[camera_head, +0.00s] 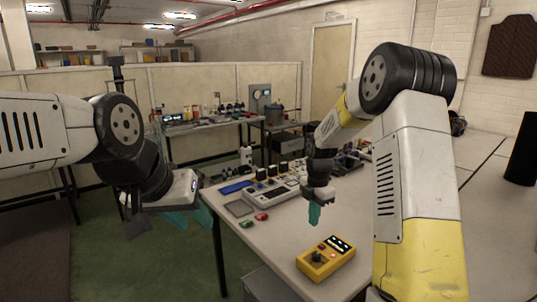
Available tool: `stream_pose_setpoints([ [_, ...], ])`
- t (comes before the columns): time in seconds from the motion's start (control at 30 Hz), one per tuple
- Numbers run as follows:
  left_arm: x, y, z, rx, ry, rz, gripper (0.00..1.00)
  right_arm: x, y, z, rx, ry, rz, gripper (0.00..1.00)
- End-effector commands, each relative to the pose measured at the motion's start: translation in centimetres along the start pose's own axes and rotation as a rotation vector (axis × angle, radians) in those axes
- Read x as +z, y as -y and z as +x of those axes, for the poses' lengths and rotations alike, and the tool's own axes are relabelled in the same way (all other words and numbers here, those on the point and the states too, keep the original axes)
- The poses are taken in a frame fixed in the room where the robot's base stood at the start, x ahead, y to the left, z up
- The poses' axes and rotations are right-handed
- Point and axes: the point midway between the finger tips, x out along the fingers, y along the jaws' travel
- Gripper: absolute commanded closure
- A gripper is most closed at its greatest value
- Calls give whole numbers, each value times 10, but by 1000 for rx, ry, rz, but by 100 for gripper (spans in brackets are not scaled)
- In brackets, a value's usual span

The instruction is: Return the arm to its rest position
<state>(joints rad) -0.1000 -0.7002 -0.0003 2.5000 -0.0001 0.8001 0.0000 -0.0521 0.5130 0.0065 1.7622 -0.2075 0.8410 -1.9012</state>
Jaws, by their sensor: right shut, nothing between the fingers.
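My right arm (418,180), white with yellow and black parts, rises at the right and bends over the table. My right gripper (315,214) hangs above the table with its teal fingers shut and empty, pointing down behind the yellow control box. My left arm (40,133) reaches in from the left edge. My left gripper (190,218) is low beside the table's left edge, its teal fingers partly hidden under its own body, so its opening is unclear. I cannot make out a sealed cylinder.
The table (282,236) holds a yellow control box (326,258) at the front, a grey device (271,194), a blue tray (236,187), and small green (246,224) and red (262,217) pieces. A cluttered bench (205,125) stands behind. Green floor (120,275) is clear at left.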

Motion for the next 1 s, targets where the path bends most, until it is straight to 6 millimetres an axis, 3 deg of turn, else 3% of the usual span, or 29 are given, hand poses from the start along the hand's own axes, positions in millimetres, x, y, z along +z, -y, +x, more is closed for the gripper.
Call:
stream_pose_setpoints([
  [0.27,0,0,0,0,0,0,64,-9,20,-50,65,6,237,100],
  [0.47,0,0,0,0,0,0,64,-26,52,-104,149,-12,545,100],
  [0.7,0,0,0,0,0,0,64,-65,120,-171,288,-113,1096,100],
  [0.83,0,0,0,0,0,0,64,-89,160,-192,352,-206,1395,100],
  [1.0,0,0,0,0,0,0,64,-117,203,-204,403,-347,1727,100],
])
